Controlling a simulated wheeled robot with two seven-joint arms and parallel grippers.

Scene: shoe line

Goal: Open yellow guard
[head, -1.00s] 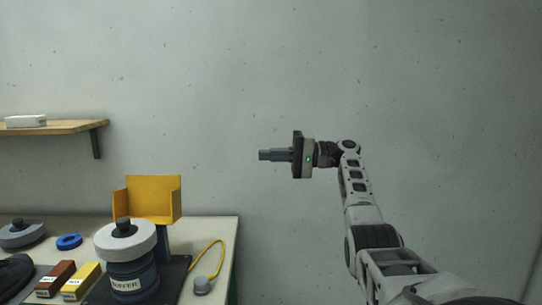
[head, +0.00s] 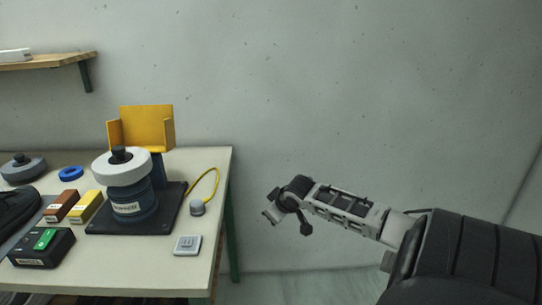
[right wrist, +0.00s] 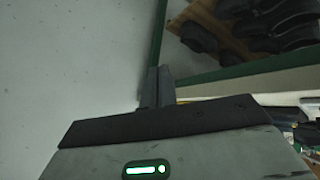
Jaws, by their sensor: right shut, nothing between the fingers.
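The yellow guard (head: 142,130) is a three-sided shield. It stands upright behind the white wheel (head: 121,168) of the buffer machine (head: 131,200) on the left table. My right gripper is shut and empty; its closed fingers (right wrist: 157,87) show in the right wrist view. In the head view my right arm reaches in from the right, and its end (head: 272,213) hangs beyond the table's right edge, well apart from the guard. The fingers are hard to make out there. My left gripper is out of view.
The table (head: 215,165) also holds a green-button box (head: 42,246), brown (head: 61,206) and yellow (head: 87,207) blocks, a blue ring (head: 71,173), a black shoe (head: 17,208), a corded grey knob (head: 198,207) and a switch plate (head: 187,245). A shelf (head: 45,60) hangs above.

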